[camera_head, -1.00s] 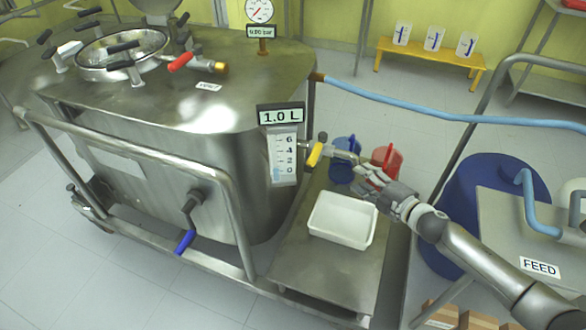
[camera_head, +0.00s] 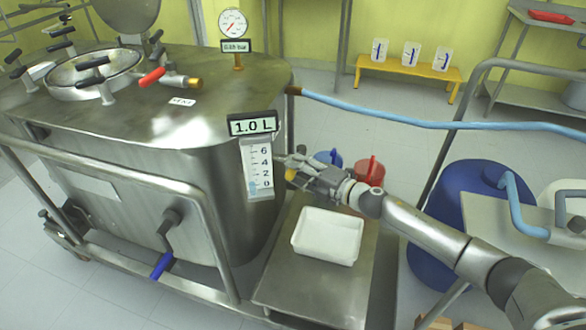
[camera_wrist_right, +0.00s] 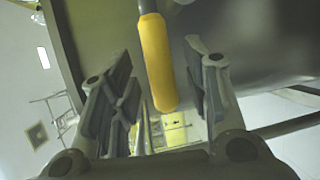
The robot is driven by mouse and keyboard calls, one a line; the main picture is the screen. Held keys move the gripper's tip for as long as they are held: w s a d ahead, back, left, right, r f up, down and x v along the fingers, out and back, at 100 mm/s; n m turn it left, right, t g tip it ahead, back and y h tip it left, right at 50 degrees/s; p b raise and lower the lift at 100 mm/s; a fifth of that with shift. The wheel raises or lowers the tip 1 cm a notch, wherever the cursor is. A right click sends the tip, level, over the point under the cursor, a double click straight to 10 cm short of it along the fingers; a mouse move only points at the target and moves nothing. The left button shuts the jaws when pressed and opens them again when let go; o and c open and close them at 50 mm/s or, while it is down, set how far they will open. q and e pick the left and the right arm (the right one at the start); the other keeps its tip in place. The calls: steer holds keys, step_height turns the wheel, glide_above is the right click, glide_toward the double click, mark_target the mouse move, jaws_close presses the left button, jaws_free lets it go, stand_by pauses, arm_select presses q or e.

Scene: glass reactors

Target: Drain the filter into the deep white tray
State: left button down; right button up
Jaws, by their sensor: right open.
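The steel filter vessel (camera_head: 195,185) fills the left of the head view. Its drain valve has a yellow handle (camera_head: 290,174) just right of the level scale (camera_head: 258,168). The deep white tray (camera_head: 328,236) is on a steel shelf below and right of the valve; no liquid shows in it. My right gripper (camera_head: 296,170) is at the yellow handle. In the right wrist view, its open fingers (camera_wrist_right: 155,75) stand on both sides of the yellow handle (camera_wrist_right: 157,62), with gaps visible. My left gripper is not in view.
A sign (camera_head: 252,124) reads 1.0 L. A blue jug (camera_head: 328,158) and a red jug (camera_head: 369,171) stand behind my right gripper. A blue hose (camera_head: 400,119) crosses behind my right arm. A blue drum (camera_head: 450,215) stands at the right.

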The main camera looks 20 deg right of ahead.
steer(key=shift+x, duration=1.25)
steer(key=shift+c, duration=0.3)
jaws_close()
